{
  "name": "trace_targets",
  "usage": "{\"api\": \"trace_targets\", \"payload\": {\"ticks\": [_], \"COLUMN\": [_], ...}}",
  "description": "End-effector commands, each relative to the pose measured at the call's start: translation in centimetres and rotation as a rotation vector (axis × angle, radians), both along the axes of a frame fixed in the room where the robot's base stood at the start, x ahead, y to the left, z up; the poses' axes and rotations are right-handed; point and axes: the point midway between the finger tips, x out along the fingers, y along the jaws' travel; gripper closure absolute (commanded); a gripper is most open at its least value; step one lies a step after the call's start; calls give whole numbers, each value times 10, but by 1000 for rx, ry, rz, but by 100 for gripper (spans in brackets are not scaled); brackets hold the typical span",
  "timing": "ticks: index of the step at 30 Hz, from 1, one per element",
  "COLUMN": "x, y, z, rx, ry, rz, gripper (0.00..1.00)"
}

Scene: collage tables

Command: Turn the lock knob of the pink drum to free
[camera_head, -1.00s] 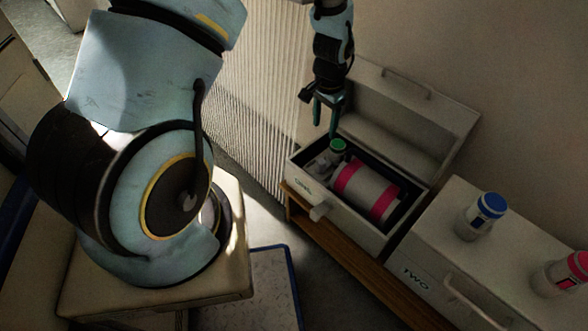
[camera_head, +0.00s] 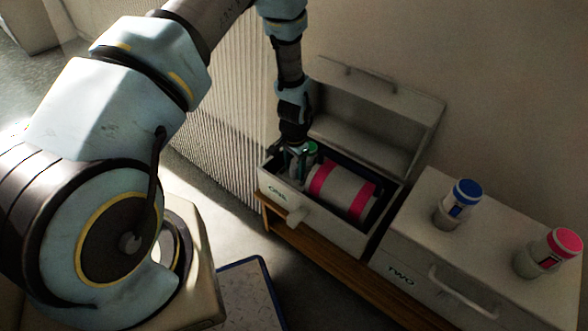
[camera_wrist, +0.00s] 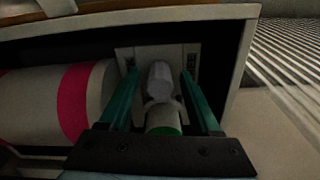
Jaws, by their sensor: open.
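The pink drum (camera_head: 343,190), a pale cylinder with two pink bands, lies in the open box marked ONE (camera_head: 277,189). It also shows at the left of the wrist view (camera_wrist: 75,103). At its end, a grey lock knob (camera_wrist: 160,80) stands before a pale plate (camera_wrist: 126,56) with small dark markings, too small to read. My gripper (camera_wrist: 160,72) is open, reaching into the box, with one green finger on each side of the knob. I cannot tell whether the fingers touch it. In the head view my gripper (camera_head: 296,152) hides most of the knob.
A pale part with a green band (camera_wrist: 163,128) sits between the fingers, nearer my palm. The box's raised lid (camera_head: 375,115) stands behind. Box TWO (camera_head: 400,235), to the right, bears a blue-capped jar (camera_head: 457,205) and a pink-capped jar (camera_head: 548,253).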

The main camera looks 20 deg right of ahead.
Motion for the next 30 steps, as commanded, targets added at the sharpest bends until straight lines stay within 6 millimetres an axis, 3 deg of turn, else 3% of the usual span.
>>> {"api": "trace_targets", "payload": {"ticks": [10,27,30], "x": [0,0,0], "y": [0,0,0], "z": [-4,-4,-4], "rx": [0,0,0], "ry": [0,0,0], "rz": [0,0,0], "gripper": [36,99,100]}}
